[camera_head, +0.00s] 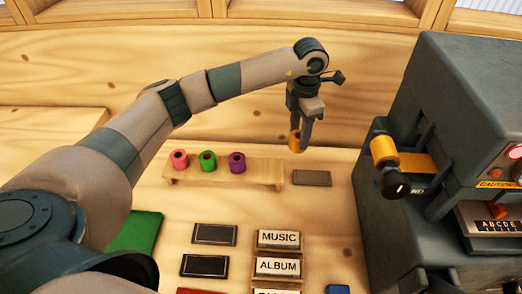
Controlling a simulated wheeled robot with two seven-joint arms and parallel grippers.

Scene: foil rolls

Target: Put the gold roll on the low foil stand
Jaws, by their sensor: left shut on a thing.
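My left gripper (301,143) is shut on a gold roll (294,141), held in the air above and behind the right end of the low foil stand. The fingers cover part of the roll. The low foil stand (263,176) is a long pale wooden rack. A pink roll (180,160), a green roll (208,161) and a purple roll (237,163) stand on it from left to middle. Its right end is bare. My right gripper is not in view.
A dark grey machine (450,90) fills the right side, with another gold-coloured roll (383,149) and a black knob sticking out. A grey block (311,178) lies right of the stand. Labelled plates, including MUSIC (279,237), and a green panel (136,233) lie in front.

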